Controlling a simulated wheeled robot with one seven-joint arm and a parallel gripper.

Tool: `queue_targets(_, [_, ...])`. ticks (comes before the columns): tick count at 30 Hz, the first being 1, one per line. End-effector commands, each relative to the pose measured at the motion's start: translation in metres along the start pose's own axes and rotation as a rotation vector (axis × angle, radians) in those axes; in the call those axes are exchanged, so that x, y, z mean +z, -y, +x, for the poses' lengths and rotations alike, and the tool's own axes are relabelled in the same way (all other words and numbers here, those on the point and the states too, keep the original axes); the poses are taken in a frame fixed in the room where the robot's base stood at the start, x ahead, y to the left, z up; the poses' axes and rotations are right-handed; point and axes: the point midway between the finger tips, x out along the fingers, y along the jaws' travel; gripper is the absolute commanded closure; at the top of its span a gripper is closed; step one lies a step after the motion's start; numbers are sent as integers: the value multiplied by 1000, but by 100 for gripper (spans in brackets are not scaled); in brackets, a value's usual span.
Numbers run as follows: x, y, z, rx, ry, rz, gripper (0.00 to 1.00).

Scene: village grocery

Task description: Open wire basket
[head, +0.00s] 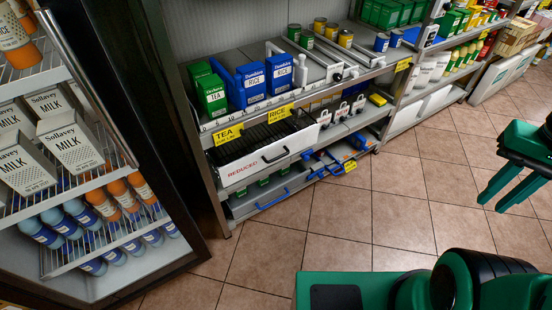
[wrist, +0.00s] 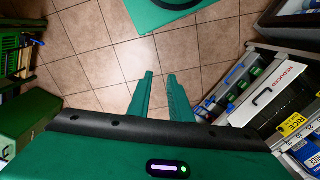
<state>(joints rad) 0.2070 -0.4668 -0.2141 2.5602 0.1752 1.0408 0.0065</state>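The wire basket has a white front panel (head: 240,172) marked REDUCED and sits in the shelf unit, below the TEA and RICE tags. Its dark wires show behind the panel. A dark handle (head: 276,156) is on the front. In the wrist view the white panel (wrist: 280,92) is at the right, with its handle (wrist: 263,97). My gripper (head: 492,203) is at the right of the head view, over the floor and well apart from the basket. Its two green fingers are parted and empty, as the wrist view also shows (wrist: 160,77).
Blue-handled items (head: 337,166) sit low on the shelf unit, near the basket. Tea and rice boxes (head: 248,84) stand on the shelf above. A glass-door fridge (head: 110,120) with milk is at the left. Tiled floor (head: 345,220) before the shelves is clear.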

Motion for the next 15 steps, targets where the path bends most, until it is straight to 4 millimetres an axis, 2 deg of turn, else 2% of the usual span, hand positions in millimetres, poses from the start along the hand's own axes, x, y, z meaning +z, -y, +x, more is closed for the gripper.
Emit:
queue_targets(2, [7, -5, -4, -4, -12, -6, 82])
queue_targets(5, [-4, -3, -2, 4, -34, -31, 82])
queue_targets(8, [-34, 2, 5, 28, -74, -92, 82])
queue_targets(15, [-134, 41, 33, 112, -240, -329, 82])
